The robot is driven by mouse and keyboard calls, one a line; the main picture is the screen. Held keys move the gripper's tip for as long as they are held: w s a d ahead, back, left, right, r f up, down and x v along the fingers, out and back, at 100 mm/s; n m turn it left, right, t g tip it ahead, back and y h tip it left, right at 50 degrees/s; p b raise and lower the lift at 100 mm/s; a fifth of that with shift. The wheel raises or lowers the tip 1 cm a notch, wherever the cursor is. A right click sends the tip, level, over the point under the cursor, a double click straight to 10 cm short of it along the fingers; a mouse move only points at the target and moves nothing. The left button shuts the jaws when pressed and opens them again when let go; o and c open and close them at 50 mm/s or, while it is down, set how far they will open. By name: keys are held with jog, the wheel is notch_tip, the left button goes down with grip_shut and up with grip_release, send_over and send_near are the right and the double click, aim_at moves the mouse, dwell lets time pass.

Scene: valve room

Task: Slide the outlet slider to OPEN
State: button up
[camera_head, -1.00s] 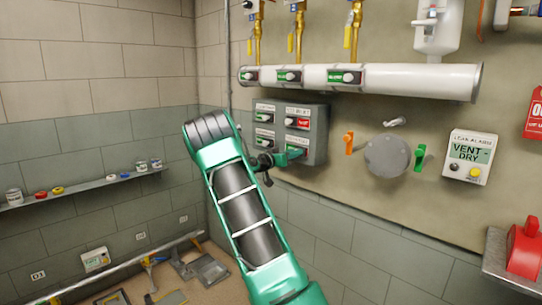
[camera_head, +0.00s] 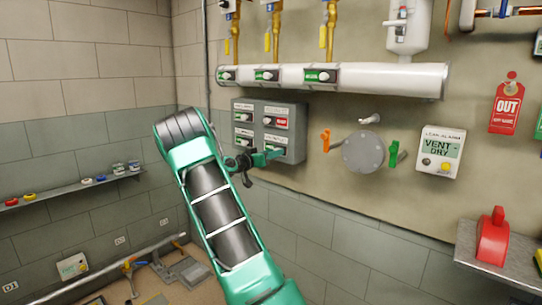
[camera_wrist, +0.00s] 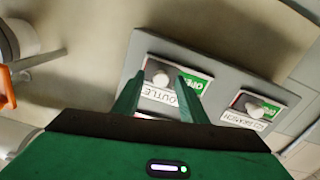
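The outlet slider's white knob (camera_wrist: 160,78) shows in the wrist view on a grey panel, with the OUTLET label and a green OPEN field beside it. My gripper (camera_wrist: 158,92) has its two green fingers apart, one on each side of the knob; I cannot tell whether they touch it. In the head view the grey slider panel (camera_head: 258,112) is on the wall, and my gripper (camera_head: 268,156) is at its lower right slider, partly hiding it.
A second slider (camera_wrist: 255,110) is to the right in the wrist view. A round grey cover (camera_head: 363,152) with orange (camera_head: 326,140) and green (camera_head: 393,152) handles is right of the panel. A white pipe (camera_head: 390,78) runs above it.

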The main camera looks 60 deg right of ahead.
jog(key=a, duration=0.9)
jog(key=shift+w+a, duration=0.4)
jog(key=shift+w, duration=0.05)
